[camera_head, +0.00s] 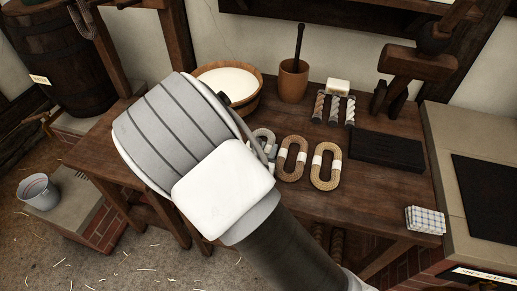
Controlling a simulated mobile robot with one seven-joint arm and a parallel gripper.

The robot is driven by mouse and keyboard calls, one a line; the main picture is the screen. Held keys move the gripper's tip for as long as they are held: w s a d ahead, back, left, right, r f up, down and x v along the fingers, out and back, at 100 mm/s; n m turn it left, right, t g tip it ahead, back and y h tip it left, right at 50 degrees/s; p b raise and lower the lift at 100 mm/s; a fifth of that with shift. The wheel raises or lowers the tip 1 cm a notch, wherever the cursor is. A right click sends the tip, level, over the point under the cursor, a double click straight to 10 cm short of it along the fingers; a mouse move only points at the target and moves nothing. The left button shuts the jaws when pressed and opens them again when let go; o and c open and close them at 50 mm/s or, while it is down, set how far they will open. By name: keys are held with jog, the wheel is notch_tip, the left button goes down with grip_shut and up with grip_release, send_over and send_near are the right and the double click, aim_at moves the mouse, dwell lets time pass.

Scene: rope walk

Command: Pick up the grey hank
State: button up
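The grey hank (263,134) lies on the wooden table, leftmost in a row with two tan hanks. Only its upper part and right edge show. The rest is hidden behind the bulky grey and white end of my arm. My gripper (270,156) is almost wholly hidden behind that arm link. A small grey part of it seems to show at the hank's lower right. I cannot tell whether its fingers are open or shut, or whether they touch the hank.
Two tan hanks (291,158) (325,166) with white bands lie close to the right. A tub of white stuff (228,84), a brown pot (293,82), small rope pieces (335,108), a black ridged block (386,152) and a folded checked cloth (425,220) are on the table.

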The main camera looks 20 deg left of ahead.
grip_shut()
jog(key=shift+r, duration=0.15)
